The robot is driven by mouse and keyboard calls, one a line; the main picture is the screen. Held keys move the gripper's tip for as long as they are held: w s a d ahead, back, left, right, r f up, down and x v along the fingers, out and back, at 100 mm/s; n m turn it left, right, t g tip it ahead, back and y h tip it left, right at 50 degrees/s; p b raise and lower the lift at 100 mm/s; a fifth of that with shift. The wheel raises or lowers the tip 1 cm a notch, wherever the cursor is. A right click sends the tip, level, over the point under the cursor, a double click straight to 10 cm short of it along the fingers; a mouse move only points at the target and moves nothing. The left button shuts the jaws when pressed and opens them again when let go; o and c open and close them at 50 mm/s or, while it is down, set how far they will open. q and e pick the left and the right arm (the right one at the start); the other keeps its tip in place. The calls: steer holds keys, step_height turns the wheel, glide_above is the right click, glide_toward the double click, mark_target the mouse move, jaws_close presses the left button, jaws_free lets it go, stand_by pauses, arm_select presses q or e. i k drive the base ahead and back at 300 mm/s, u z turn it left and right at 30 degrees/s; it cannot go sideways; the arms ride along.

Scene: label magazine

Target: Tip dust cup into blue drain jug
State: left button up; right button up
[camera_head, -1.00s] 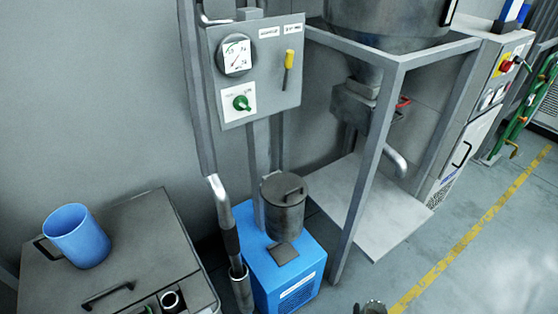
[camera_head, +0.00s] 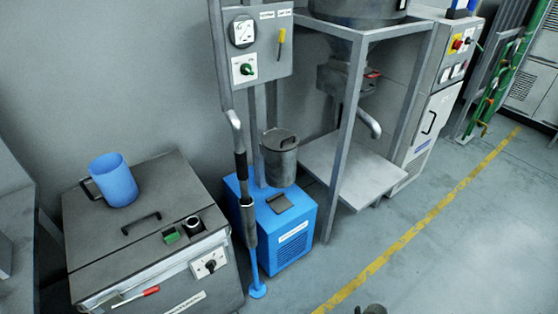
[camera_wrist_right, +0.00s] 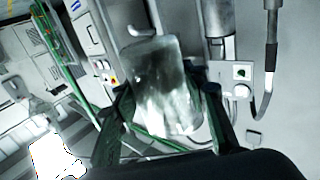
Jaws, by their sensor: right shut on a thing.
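The blue drain jug (camera_head: 114,180) stands upright on top of the grey cabinet at the left of the head view, its dark handle on the left side. In the right wrist view, my right gripper (camera_wrist_right: 165,98) is shut on a clear, cloudy cup, the dust cup (camera_wrist_right: 163,75), with a dark finger on each side. Its contents cannot be made out. In the head view only a small dark grey piece shows at the bottom edge, probably the right gripper or its cup. The jug is well to its left, and they are apart. My left gripper is out of view.
The grey cabinet (camera_head: 130,222) has a handle, a round port and a front switch. A blue unit (camera_head: 290,240) stands right of it, beneath a grey lidded canister (camera_head: 279,160). Floor right of the yellow line (camera_head: 420,235) is clear.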

mark_target(110, 172)
steer(key=z, duration=0.4)
steer(key=k, duration=0.15)
steer(key=u, duration=2.2)
